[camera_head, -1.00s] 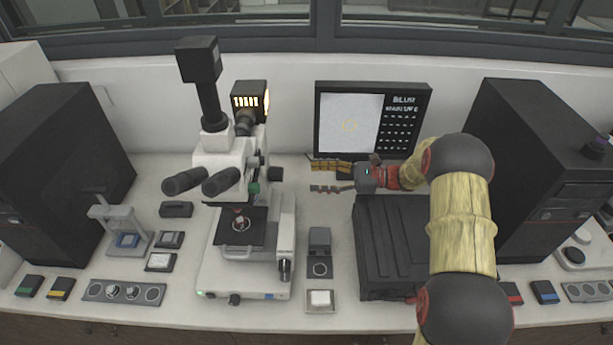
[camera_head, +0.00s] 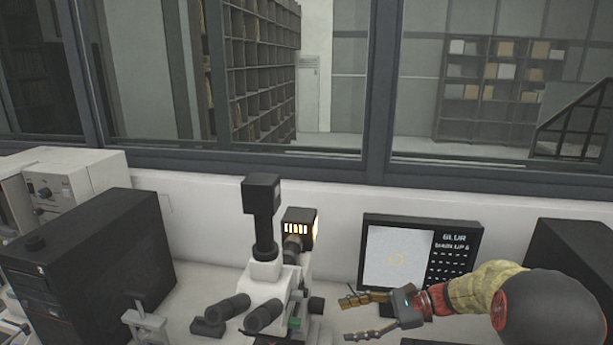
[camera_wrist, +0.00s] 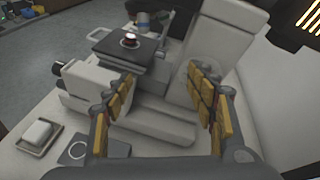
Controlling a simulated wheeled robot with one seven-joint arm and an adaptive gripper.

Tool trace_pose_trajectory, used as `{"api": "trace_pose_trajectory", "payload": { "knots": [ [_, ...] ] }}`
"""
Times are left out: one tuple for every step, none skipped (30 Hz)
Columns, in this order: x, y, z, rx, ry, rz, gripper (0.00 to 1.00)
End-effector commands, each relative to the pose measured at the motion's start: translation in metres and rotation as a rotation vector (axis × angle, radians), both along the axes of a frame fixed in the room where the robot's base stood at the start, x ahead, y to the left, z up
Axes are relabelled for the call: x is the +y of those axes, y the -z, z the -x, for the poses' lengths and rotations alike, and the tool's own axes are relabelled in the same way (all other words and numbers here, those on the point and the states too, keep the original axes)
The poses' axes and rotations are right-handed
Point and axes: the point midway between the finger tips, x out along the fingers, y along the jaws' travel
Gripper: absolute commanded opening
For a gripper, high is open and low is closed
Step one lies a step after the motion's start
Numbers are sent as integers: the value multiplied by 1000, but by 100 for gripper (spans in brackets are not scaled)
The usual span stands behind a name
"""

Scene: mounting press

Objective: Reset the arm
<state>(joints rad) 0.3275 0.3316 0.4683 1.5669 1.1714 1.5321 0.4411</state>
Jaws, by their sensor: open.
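My gripper (camera_head: 362,316) is open and empty in the head view. It is held in the air in front of the monitor (camera_head: 420,262), to the right of the white microscope (camera_head: 270,292), with its fingers pointing left. In the wrist view my gripper (camera_wrist: 163,105) shows two spread, yellow-padded fingers with nothing between them. Beyond them is the microscope's white base and body (camera_wrist: 218,45). Its black stage (camera_wrist: 115,50) carries a small round sample with a red spot. The lower part of the microscope lies outside the head view.
A black cabinet (camera_head: 90,250) stands at the left, with white instruments (camera_head: 75,180) behind it. Another black cabinet (camera_head: 580,260) is at the right, beside my arm. A window wall runs behind the bench. A small white block in a tray (camera_wrist: 38,135) lies near the microscope base.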

Motion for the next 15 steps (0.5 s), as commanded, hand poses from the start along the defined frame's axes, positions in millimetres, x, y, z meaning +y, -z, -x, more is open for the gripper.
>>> {"api": "trace_pose_trajectory", "payload": {
  "knots": [
    [7, -11, 14, -36, -34, 54, 57],
    [10, -15, 22, -56, -53, 87, 57],
    [13, -20, 33, -81, -80, 129, 57],
    [16, -24, 41, -104, -99, 163, 57],
    [17, -28, 49, -124, -119, 195, 57],
    [19, -32, 60, -153, -145, 238, 57],
    [21, -35, 68, -175, -166, 270, 57],
    [22, -38, 77, -195, -185, 302, 57],
    [22, -41, 88, -225, -212, 344, 57],
    [23, -44, 95, -250, -231, 377, 57],
    [23, -47, 104, -272, -251, 407, 57],
    [22, -50, 115, -304, -276, 450, 57],
    [22, -53, 123, -329, -295, 481, 57],
    [21, -54, 130, -352, -315, 512, 57],
    [20, -57, 141, -385, -342, 554, 57]
  ]
}}
